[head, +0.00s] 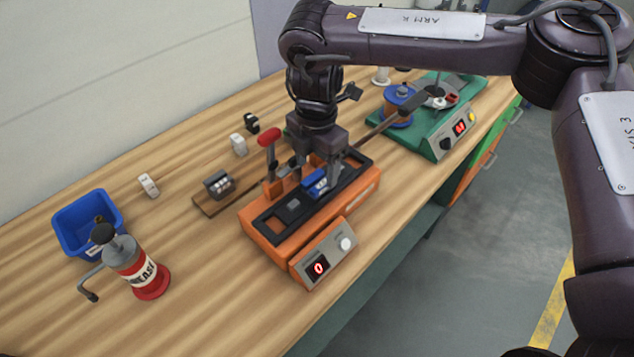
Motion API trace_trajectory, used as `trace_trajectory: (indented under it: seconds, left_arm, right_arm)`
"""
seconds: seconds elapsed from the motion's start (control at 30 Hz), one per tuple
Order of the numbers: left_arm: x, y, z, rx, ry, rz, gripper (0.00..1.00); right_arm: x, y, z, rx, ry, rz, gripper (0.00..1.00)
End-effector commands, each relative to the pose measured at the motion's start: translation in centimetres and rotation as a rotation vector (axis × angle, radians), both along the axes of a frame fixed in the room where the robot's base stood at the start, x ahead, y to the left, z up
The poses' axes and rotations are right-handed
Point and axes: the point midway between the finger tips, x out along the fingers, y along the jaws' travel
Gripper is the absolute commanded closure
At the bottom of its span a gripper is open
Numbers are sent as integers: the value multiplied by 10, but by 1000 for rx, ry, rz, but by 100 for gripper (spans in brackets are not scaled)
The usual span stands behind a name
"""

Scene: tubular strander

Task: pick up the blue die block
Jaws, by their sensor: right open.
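The blue die block (315,183) sits in the dark top plate of an orange machine (262,232) on the workbench. It has a pale, marked face toward me. My right gripper (320,172) points down over the block with its fingers apart, close about it. I cannot tell whether the fingers touch the block, and its far side is hidden by the gripper. My left gripper is out of view.
A red-handled lever (268,138) stands just left of my right gripper. A grease can (138,268), a blue bin (82,222) and a small block on a wooden board (207,206) are at left. A green machine (428,142) stands behind right.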

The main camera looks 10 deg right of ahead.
Motion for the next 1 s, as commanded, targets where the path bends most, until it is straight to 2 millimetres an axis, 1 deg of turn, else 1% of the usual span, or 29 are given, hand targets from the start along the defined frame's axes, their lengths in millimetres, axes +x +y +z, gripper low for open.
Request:
trace_trajectory:
  seconds: [0.03,0.1,0.23,0.4,0.53,0.83,1.0]
  left_arm:
    - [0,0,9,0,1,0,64]
    - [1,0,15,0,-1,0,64]
    - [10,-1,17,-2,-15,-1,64]
    - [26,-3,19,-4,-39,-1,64]
    - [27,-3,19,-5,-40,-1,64]
    - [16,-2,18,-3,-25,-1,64]
    - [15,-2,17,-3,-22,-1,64]
  right_arm:
    - [-2,0,-5,-2,6,2,35]
    - [-3,1,-15,-3,4,3,35]
    - [-2,1,-33,-2,3,0,35]
    - [-2,1,-40,-1,1,0,35]
    - [-2,1,-39,-1,1,1,35]
    - [-2,1,-39,-1,1,1,74]
    - [-2,1,-39,-1,1,1,96]
